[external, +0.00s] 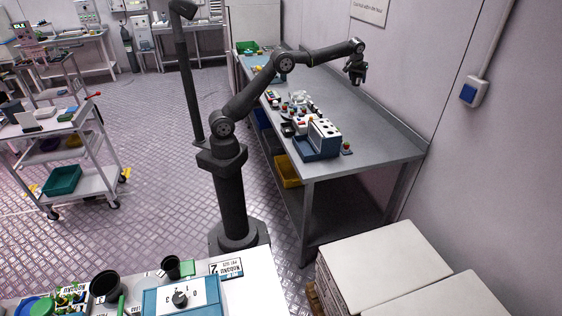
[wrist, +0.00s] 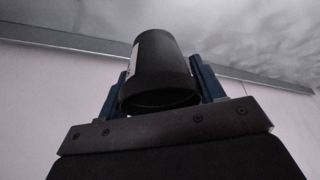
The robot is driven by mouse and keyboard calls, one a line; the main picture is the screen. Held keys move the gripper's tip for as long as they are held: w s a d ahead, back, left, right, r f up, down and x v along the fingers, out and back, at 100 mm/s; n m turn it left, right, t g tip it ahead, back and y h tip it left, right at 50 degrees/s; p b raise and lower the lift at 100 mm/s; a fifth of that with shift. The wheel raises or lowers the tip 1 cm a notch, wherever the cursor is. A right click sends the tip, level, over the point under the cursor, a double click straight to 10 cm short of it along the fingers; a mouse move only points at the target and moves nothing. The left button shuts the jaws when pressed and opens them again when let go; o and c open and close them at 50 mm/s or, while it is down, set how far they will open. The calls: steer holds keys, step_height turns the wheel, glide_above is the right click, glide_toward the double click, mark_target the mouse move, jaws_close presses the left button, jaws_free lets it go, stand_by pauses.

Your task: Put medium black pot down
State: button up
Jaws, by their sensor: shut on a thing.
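The medium black pot (wrist: 158,68) sits between the two blue fingers of my gripper (wrist: 160,85) in the wrist view, with a white label on its left side. The fingers press on it from both sides. In the external view my gripper (external: 357,76) is held above the far part of the grey metal table (external: 385,148), near the back wall. The pot is small and dark there and hard to tell apart from the gripper.
A blue and white rack (external: 318,140) and several small items stand along the table's left edge. The table's right side is bare. Two other black pots (external: 106,286) (external: 172,267) stand on the white front table. A trolley (external: 62,135) stands at the left.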

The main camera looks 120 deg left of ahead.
step_height(320, 180, down, 11)
steer(key=s+a, duration=0.1)
steer(key=s+a+f, duration=0.1)
steer(key=a+f, duration=0.1)
steer(key=a, duration=0.1)
steer(key=s+a+f, duration=0.2)
steer(key=a, duration=0.1)
steer(key=s+a+f, duration=0.2)
steer(key=a+f, duration=0.1)
steer(key=a, duration=0.1)
steer(key=shift+s+f, duration=0.1)
steer(key=shift+f, duration=1.9)
steer(key=shift+f, duration=0.15)
steer(key=o, duration=1)
steer(key=shift+c, duration=0.2)
steer(key=v, duration=1.2)
